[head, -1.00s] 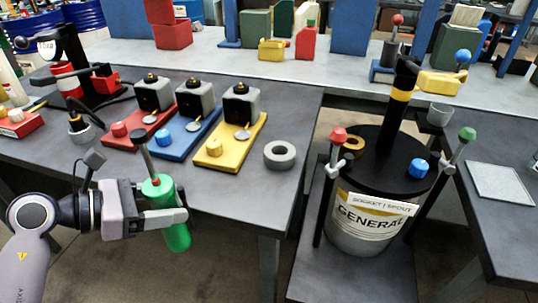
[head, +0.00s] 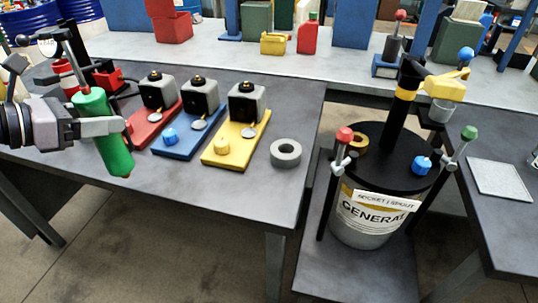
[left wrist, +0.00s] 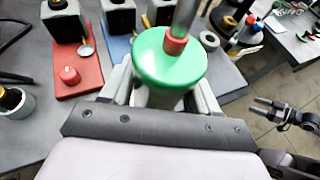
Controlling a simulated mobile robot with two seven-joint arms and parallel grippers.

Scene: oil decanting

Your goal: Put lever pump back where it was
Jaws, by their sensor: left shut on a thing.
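My left gripper (head: 118,126) is shut on a green cylinder (head: 103,135), which looks like the lever pump. It is held tilted above the front left of the workbench. A grey rod rises from its top toward the upper left. In the left wrist view its round green top (left wrist: 168,62), orange-red collar (left wrist: 175,44) and rod are seen from close above. My right gripper (left wrist: 266,106) shows at the right edge of the left wrist view, with fingers apart and empty. It is not in the head view.
Red, blue (head: 188,140) and yellow (head: 236,141) pump bases stand on the bench, right of the held cylinder. A grey ring (head: 286,153) lies beside them. A black stand with red parts (head: 108,79) is behind, partly hidden. A drum (head: 366,215) stands right, beyond a gap.

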